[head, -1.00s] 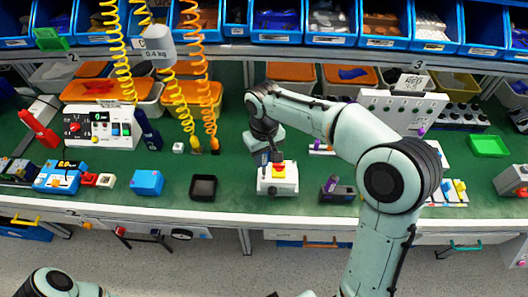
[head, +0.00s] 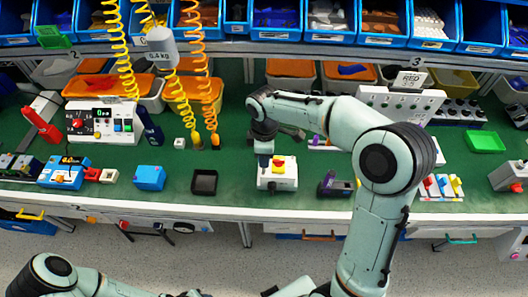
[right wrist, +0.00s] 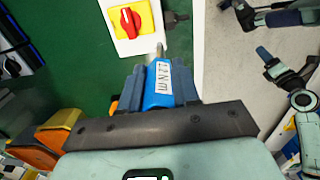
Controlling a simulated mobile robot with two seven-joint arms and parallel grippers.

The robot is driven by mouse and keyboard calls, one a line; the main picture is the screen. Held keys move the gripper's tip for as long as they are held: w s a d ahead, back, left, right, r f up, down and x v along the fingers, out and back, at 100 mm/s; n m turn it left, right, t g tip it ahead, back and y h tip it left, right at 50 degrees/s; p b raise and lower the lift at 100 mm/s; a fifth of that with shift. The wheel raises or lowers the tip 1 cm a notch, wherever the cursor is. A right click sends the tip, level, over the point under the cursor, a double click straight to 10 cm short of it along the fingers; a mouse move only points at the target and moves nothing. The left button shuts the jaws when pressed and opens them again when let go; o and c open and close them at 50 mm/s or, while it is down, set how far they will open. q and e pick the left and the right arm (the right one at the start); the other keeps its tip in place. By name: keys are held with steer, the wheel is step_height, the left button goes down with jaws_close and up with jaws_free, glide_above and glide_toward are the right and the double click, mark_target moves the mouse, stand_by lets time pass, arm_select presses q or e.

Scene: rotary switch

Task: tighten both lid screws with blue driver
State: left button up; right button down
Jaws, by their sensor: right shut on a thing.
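The switch box (head: 277,183) is white with a yellow plate and red knob, and stands near the front of the green bench. In the right wrist view its red knob (right wrist: 129,21) faces the camera on the yellow plate (right wrist: 145,17). My right gripper (right wrist: 160,80) is shut on the blue driver (right wrist: 157,97), which has a white label. The driver's metal shaft points at the box's near corner; I cannot tell whether its tip touches a screw. In the head view my right gripper (head: 264,148) is over the box's left rear. The lid screws are too small to make out.
A black tray (head: 204,183) and a blue block (head: 149,178) stand left of the box. A dark holder with a purple item (head: 333,184) stands to its right. Yellow and orange coiled hoses (head: 210,125) hang behind left. Bins line the back.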

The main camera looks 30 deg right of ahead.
steer(key=n, duration=0.4)
steer(key=shift+w+p, duration=0.1)
steer(key=shift+p, duration=0.25)
steer(key=shift+r+n+p, duration=0.15)
steer(key=shift+n+p, duration=0.15)
steer(key=shift+n, duration=0.9)
steer(key=n+p, duration=0.1)
steer(key=n, duration=0.4)
steer(key=shift+w, duration=0.15)
steer(key=n, duration=0.4)
steer(key=shift+s, duration=0.25)
steer(key=n, duration=0.5)
arm_select(q)
steer(key=shift+t, duration=0.3)
steer(key=w+r, duration=0.3)
steer(key=w, duration=0.1)
steer(key=shift+w+r, duration=0.15)
steer(key=shift+r, duration=0.25)
arm_select(e)
steer(key=shift+w, duration=0.25)
arm_select(q)
steer(key=shift+s+f, duration=0.2)
steer(key=shift+s, duration=0.1)
arm_select(e)
steer(key=shift+s+f, duration=0.1)
steer(key=shift+f, duration=0.5)
